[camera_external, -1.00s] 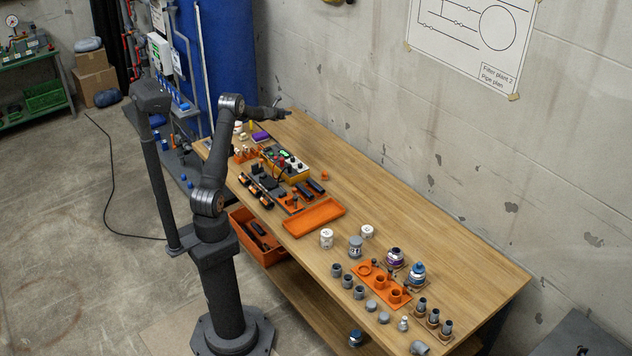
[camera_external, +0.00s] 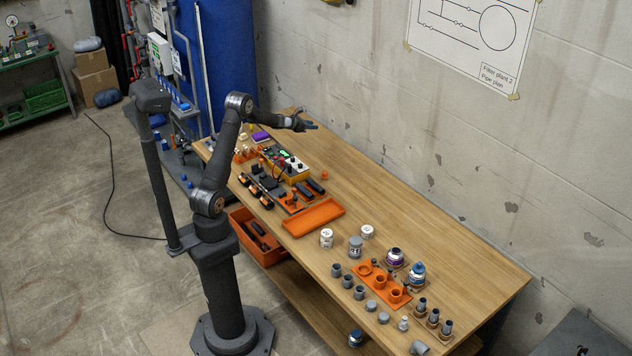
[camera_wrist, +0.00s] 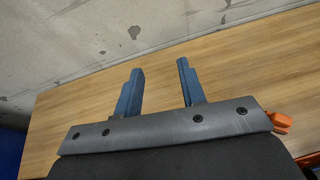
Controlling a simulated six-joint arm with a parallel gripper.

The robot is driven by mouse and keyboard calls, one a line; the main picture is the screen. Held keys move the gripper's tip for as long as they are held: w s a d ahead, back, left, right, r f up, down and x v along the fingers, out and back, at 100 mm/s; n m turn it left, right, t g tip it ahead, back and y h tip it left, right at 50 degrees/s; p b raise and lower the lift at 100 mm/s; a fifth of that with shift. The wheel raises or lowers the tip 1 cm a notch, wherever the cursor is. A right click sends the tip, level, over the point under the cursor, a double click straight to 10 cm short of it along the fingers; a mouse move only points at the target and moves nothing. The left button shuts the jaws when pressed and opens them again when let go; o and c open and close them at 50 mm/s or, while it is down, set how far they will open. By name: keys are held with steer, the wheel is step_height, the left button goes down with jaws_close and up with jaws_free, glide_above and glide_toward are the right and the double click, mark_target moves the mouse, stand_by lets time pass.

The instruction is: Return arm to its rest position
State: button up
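My gripper (camera_external: 311,125) is at the end of my arm, held above the far part of the wooden workbench (camera_external: 430,225). In the wrist view my gripper (camera_wrist: 158,88) shows two blue fingers standing apart, with nothing between them. Bare bench top and the concrete wall show beyond the fingers. My arm rises from its base beside the bench and reaches out toward the wall.
An orange tray (camera_external: 313,216) and a yellow meter box (camera_external: 288,163) lie on the bench near my arm. Jars, grey fittings and an orange holder (camera_external: 381,287) stand toward the right. The bench strip along the wall (camera_external: 390,185) is mostly clear.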

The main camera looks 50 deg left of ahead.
steer(key=s+d+m+h, duration=0.1)
steer(key=d+m+h, duration=0.2)
steer(key=d, duration=0.9)
steer(key=shift+d+g+h, duration=0.15)
steer(key=shift+g+h, duration=0.15)
steer(key=shift+g, duration=0.1)
steer(key=shift+o, duration=0.2)
steer(key=shift+f, duration=0.1)
